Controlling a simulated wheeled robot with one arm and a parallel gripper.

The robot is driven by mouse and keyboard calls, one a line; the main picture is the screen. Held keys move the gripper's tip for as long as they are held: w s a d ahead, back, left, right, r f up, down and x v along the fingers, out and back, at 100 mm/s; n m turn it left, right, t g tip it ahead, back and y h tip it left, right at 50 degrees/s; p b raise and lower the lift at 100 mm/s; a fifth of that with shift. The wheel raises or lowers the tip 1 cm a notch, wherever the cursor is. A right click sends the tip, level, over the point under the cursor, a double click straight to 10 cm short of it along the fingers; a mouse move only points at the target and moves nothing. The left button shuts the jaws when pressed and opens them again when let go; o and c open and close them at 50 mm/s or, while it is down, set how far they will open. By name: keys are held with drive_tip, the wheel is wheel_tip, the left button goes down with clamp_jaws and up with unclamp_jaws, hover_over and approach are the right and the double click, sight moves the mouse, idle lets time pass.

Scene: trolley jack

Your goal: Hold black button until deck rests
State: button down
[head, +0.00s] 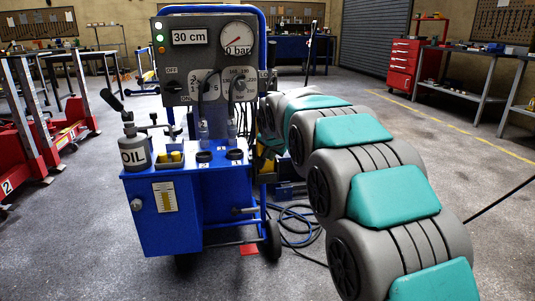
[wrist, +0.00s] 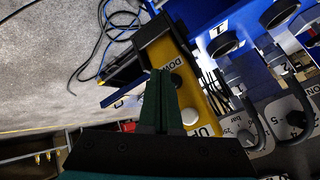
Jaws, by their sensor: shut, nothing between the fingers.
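A yellow control box (wrist: 188,85) shows in the wrist view, with a DOWN label and an UP label. A pale round button (wrist: 189,116) is beside the UP label. My gripper (wrist: 157,78) is shut and empty, its dark green fingertips over the box close to the DOWN label. The black button cannot be made out; the fingers may hide it, and I cannot tell whether they touch it. In the head view the blue trolley (head: 160,215) carries a display (head: 190,37) reading 30 cm and a gauge (head: 238,40) at 0 bar. I cannot identify the deck.
Hoses and cables (head: 300,225) lie on the floor right of the trolley. A red tool chest (head: 405,65) and benches stand at the back right. The right floor is open.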

drive_tip(key=shift+s, duration=0.1)
drive_tip(key=shift+s+d+b, duration=0.25)
drive_tip(key=shift+s+b, duration=0.05)
drive_tip(key=shift+s, duration=0.5)
drive_tip(key=shift+s+d+b, duration=0.2)
drive_tip(key=shift+s+b, duration=0.05)
drive_tip(key=shift+s, duration=0.5)
drive_tip(key=shift+s+d+b, duration=0.25)
drive_tip(key=shift+s+b, duration=0.05)
drive_tip(key=shift+s, duration=0.5)
drive_tip(key=s+d+f+n+g+h+p, duration=0.1)
drive_tip(key=s+d+f+g+p, duration=0.15)
drive_tip(key=s+d, duration=0.75)
drive_tip(key=s+d+f+n+g+h+p, duration=0.1)
drive_tip(key=s+d+f+g+p, duration=0.3)
drive_tip(key=s, duration=0.9)
drive_tip(key=s+d+f+n+g+p, duration=0.1)
drive_tip(key=s+d+g, duration=0.1)
drive_tip(key=s, duration=1.1)
drive_tip(key=s+d+f+n+g+p, duration=0.1)
drive_tip(key=s+d+n+g, duration=0.1)
drive_tip(key=s, duration=1.2)
drive_tip(key=shift+d, duration=0.9)
